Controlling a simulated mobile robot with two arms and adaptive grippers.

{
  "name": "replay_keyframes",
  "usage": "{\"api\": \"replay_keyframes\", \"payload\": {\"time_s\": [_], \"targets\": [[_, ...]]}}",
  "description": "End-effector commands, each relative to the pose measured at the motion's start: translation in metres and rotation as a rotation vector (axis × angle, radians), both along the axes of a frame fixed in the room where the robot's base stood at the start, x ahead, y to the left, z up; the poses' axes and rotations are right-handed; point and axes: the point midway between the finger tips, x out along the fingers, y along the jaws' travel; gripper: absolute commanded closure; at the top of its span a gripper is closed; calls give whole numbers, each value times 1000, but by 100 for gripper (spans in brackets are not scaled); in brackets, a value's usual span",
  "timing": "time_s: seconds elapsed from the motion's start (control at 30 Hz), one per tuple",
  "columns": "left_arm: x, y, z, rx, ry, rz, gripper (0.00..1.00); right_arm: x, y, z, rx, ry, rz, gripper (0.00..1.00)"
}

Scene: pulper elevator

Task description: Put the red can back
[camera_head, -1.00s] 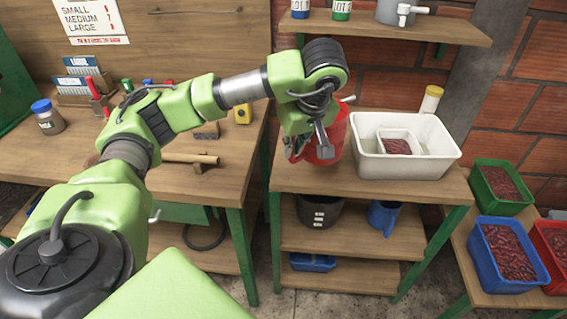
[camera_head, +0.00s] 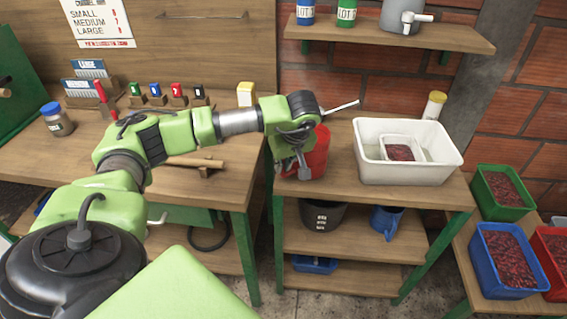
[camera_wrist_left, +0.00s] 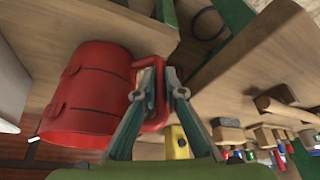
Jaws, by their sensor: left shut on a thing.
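The red can (camera_head: 318,153) is a rounded red vessel with a side handle. It is at the left end of the wooden stand's top, partly hidden behind my left gripper (camera_head: 299,165). In the left wrist view the can (camera_wrist_left: 88,95) fills the left side, and its handle (camera_wrist_left: 160,112) passes between the fingers of my left gripper (camera_wrist_left: 160,92), which are shut on it. I cannot tell whether the can's base touches the stand top. A thin pale rod (camera_head: 340,107) shows at the can's upper right. My right gripper is not in view.
A white tub (camera_head: 443,173) with a smaller box of red cherries inside stands right of the can. The workbench (camera_head: 215,180) is to the left, with a gap between. A dark bucket (camera_head: 322,216) and blue jug (camera_head: 387,222) are on the shelf below. Boxes of cherries stand far right.

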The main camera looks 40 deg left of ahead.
Motion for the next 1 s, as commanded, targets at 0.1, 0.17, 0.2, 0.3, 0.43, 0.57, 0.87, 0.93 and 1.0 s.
{"api": "replay_keyframes", "payload": {"time_s": [0.1, 0.17, 0.2, 0.3, 0.43, 0.57, 0.87, 0.93, 1.0], "targets": [[0, 0, 0, 0, -1, 0, 100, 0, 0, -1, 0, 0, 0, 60], [0, 0, -2, 0, -1, 0, 100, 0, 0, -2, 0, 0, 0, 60], [0, 0, -4, 0, -1, 0, 100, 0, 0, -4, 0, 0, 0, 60], [0, 0, -2, 0, 0, 0, 73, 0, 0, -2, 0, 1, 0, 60], [0, 0, -2, 0, 0, 0, 73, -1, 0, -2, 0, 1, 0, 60], [0, 0, -2, 0, 0, 0, 73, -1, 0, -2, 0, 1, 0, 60], [-4, -10, 25, -1, -5, -2, 73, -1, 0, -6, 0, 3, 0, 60], [-6, -16, 40, -2, -7, -2, 73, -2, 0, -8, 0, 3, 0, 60], [-9, -21, 55, -1, -7, -3, 73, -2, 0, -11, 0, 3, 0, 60]]}}
